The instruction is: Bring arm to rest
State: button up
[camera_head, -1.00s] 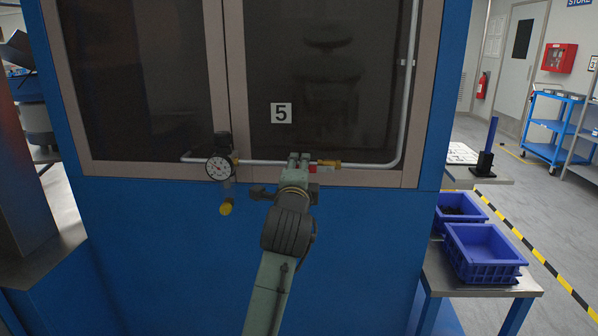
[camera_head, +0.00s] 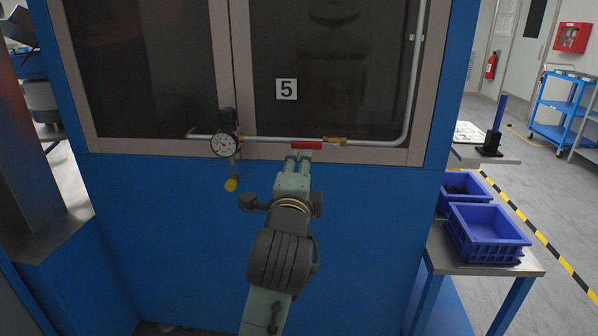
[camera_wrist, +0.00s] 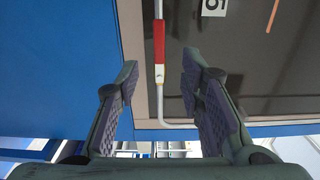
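My gripper (camera_head: 298,158) is in front of the blue machine, just below a red valve handle (camera_head: 306,145) on the pipe. In the wrist view its two fingers (camera_wrist: 159,75) are spread apart with nothing held between them. The red handle (camera_wrist: 159,42) lies along the pipe there, beyond the gap between the fingers. The handle is in line with the pipe in both views. I cannot tell the exact distance from the fingertips to the handle.
The machine front (camera_head: 170,230) stands close ahead. Blue bins (camera_head: 487,233) sit on a metal table (camera_head: 480,268) at the right. Floor shows beyond the striped line.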

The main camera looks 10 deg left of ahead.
jog(key=shift+s, duration=0.25)
